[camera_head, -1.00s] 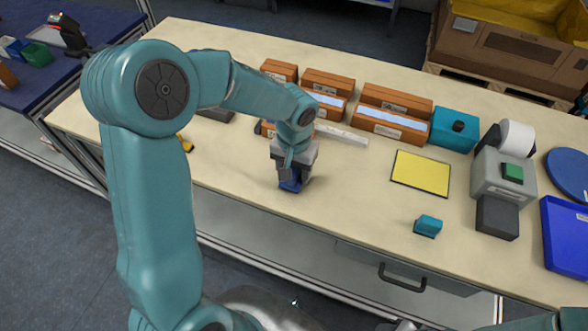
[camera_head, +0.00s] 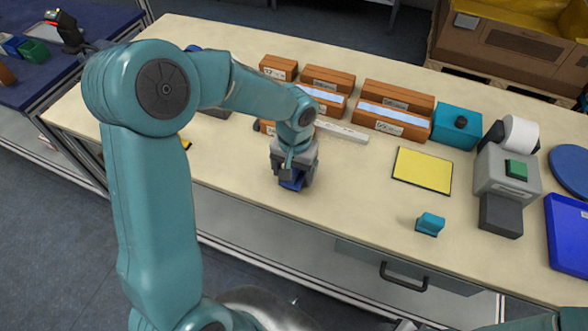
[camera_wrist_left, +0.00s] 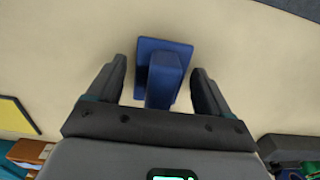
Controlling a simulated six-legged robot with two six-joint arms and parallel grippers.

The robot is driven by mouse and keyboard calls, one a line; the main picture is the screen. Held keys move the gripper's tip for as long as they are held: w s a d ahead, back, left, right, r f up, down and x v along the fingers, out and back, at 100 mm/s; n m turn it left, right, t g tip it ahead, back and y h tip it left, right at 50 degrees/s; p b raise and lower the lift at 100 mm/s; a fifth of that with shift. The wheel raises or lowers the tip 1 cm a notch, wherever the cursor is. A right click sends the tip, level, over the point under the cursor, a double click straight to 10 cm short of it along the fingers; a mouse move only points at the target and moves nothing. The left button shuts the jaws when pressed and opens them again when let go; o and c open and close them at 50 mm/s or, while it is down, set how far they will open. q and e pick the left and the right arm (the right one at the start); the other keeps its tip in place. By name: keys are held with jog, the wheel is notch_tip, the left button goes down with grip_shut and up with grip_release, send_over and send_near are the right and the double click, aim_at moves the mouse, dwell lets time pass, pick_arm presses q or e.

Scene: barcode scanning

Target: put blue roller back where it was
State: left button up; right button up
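The dark blue roller (camera_head: 291,183) is on the tabletop near its front edge, mostly hidden by my left gripper in the head view. My left gripper (camera_head: 292,178) is low over it. In the left wrist view the blue roller (camera_wrist_left: 165,75) lies between the two dark fingers of my left gripper (camera_wrist_left: 163,85). Bare table shows in the gaps on both sides of it, so the fingers are open and do not hold it. My right gripper is not in view.
A yellow mat (camera_head: 423,170) and a small teal block (camera_head: 430,224) lie to the right. A grey label printer (camera_head: 505,175) and a blue tray (camera_head: 570,235) are farther right. Orange boxes (camera_head: 392,105) stand behind, with a white bar (camera_head: 342,131) before them.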

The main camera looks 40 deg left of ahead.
pick_arm(q)
jog(key=shift+s+d+r, duration=0.1)
jog(key=shift+s+r, duration=0.15)
jog(key=shift+r, duration=0.2)
jog(key=shift+w+r+p, duration=0.25)
jog(key=shift+r+p, duration=0.5)
jog(key=shift+r, duration=0.1)
notch_tip(320, 180, up, 11)
jog(key=shift+s, duration=0.15)
jog(key=shift+r, duration=0.1)
jog(key=shift+s, duration=0.1)
